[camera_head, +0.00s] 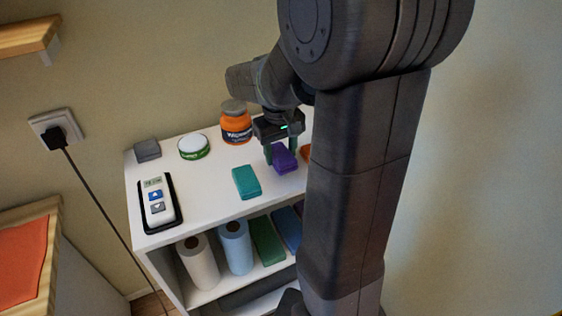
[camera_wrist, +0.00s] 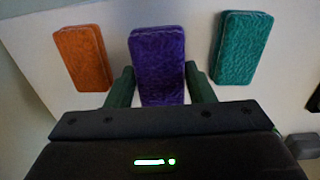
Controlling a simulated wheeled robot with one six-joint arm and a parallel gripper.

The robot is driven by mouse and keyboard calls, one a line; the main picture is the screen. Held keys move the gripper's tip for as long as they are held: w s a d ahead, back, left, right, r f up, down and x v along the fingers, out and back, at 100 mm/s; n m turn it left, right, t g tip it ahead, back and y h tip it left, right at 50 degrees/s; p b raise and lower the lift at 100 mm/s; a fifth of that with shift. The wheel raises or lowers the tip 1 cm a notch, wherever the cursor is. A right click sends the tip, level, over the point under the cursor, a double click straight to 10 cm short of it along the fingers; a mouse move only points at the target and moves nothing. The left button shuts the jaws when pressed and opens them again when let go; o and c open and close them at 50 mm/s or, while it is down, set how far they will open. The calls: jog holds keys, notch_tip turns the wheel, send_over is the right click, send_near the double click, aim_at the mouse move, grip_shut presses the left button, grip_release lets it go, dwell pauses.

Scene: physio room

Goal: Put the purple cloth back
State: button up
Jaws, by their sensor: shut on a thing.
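The purple cloth (camera_head: 284,159) is a folded block at the right part of the white shelf unit's top. In the wrist view the purple cloth (camera_wrist: 158,62) stands between the two green fingers. My gripper (camera_head: 281,152) points down and is shut on it; it also shows in the wrist view (camera_wrist: 160,88). The cloth is at or just above the top surface; I cannot tell whether it touches. Its near end is partly hidden by my gripper in the wrist view.
A teal cloth (camera_head: 246,182) and an orange cloth (camera_wrist: 83,58) lie on either side. An orange jar (camera_head: 236,125), a green-white tin (camera_head: 194,148), a grey block (camera_head: 147,150) and a remote (camera_head: 158,203) share the white top (camera_head: 209,211). Rolls (camera_head: 198,262) stand below.

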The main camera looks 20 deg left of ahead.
aim_at(280, 154)
jog(key=shift+f, duration=1.65)
jog(key=shift+f, duration=0.2)
jog(key=o, duration=0.9)
jog(key=shift+o, duration=0.2)
jog(key=shift+r, duration=0.15)
jog(key=r, duration=0.6)
jog(key=r+p, duration=0.1)
jog(key=r, duration=0.5)
jog(key=shift+s+a+r, duration=0.1)
jog(key=shift+s+a, duration=0.05)
jog(key=shift+s, duration=0.05)
